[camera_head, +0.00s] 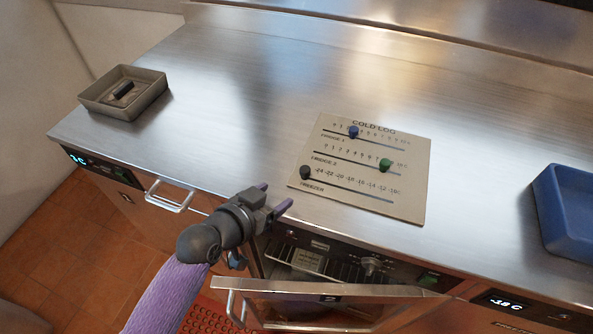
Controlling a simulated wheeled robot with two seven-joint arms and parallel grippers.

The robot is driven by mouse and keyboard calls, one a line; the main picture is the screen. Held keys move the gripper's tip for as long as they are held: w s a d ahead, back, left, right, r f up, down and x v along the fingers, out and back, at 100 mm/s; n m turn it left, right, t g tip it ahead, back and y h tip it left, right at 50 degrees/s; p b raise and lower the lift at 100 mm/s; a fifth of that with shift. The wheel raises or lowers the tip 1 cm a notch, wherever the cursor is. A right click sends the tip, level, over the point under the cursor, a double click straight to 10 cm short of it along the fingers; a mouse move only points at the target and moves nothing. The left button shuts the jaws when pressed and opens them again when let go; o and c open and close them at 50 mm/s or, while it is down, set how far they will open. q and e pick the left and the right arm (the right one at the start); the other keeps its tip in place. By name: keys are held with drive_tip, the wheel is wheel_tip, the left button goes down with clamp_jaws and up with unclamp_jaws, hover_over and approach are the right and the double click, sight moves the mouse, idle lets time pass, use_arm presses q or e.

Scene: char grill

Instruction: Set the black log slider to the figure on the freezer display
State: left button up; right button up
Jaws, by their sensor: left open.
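The COLD LOG board (410,205) lies on the steel counter, with three slider rows labelled Fridge 1, Fridge 2 and Freezer. The black slider (306,172) is at the far left end of the Freezer row, by the -24 mark. The Freezer scale runs from -24 to about -10 C. A lit display (505,303) on the right front panel reads -18 C. My left gripper (274,197) is open and empty at the counter's front edge, left of and nearer than the black slider, apart from it. My right gripper is out of view.
The blue slider (353,132) and green slider (386,165) sit on the upper rows. A grey tray (95,107) holding a dark block is at left, a blue bin (575,215) at right. An opened unit front (325,289) sticks out below the counter. A left display (76,158) is lit.

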sight(302, 172)
use_arm(q)
drive_tip(key=b+x, duration=0.1)
drive_tip(key=x, duration=0.2)
drive_tip(key=b+x, duration=0.1)
drive_tip(key=x, duration=0.2)
drive_tip(key=b+x, duration=0.1)
drive_tip(key=x, duration=0.2)
drive_tip(key=shift+w+r, duration=0.1)
drive_tip(key=shift+w, duration=0.4)
drive_tip(key=shift+w+d+b, duration=0.25)
drive_tip(key=shift+b, duration=0.05)
clamp_jaws()
idle(0.4)
